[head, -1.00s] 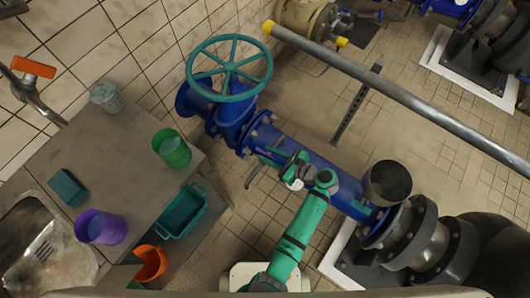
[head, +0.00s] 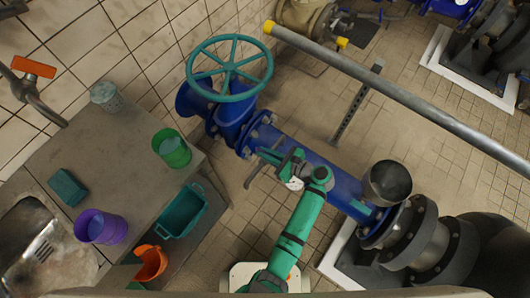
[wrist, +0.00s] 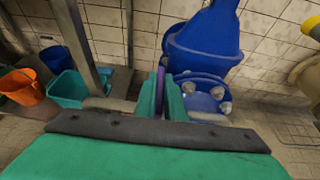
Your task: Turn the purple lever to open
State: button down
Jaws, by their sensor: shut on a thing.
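The purple lever (wrist: 160,90) shows in the wrist view as a thin upright strip between the two green fingers of my gripper (wrist: 161,84). My gripper is shut on it. In the head view my gripper (head: 272,157) is over the left part of the blue pipe (head: 315,171), and I cannot make out the lever there. The lever's far end and its pivot are hidden by the fingers, so its angle is unclear.
A blue valve with a teal handwheel (head: 230,68) stands beyond my gripper. A grey rail (head: 400,95) crosses above the floor. A worktop (head: 118,165) at left holds a green cup (head: 172,150) and a purple cup (head: 101,227).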

jog(key=n+g+y, duration=0.2)
jog(key=n+g, duration=0.2)
jog(key=shift+w, duration=0.1)
jog(key=n+g, duration=0.5)
jog(key=g, duration=0.1)
jog(key=shift+d, duration=0.15)
jog(key=shift+n+g+h, duration=0.5)
jog(key=shift+n+g, duration=1.2)
jog(key=shift+g, duration=0.1)
jog(key=shift+n+g+h, duration=1.3)
jog(key=shift+n+g, duration=0.4)
jog(key=shift+n, duration=0.1)
jog(key=shift+s+n+g, duration=0.2)
jog(key=shift+n+g, duration=0.1)
jog(key=shift+g, duration=0.1)
jog(key=c, duration=1.8)
grip_release()
jog(key=shift+c, duration=0.2)
jog(key=shift+w, duration=0.15)
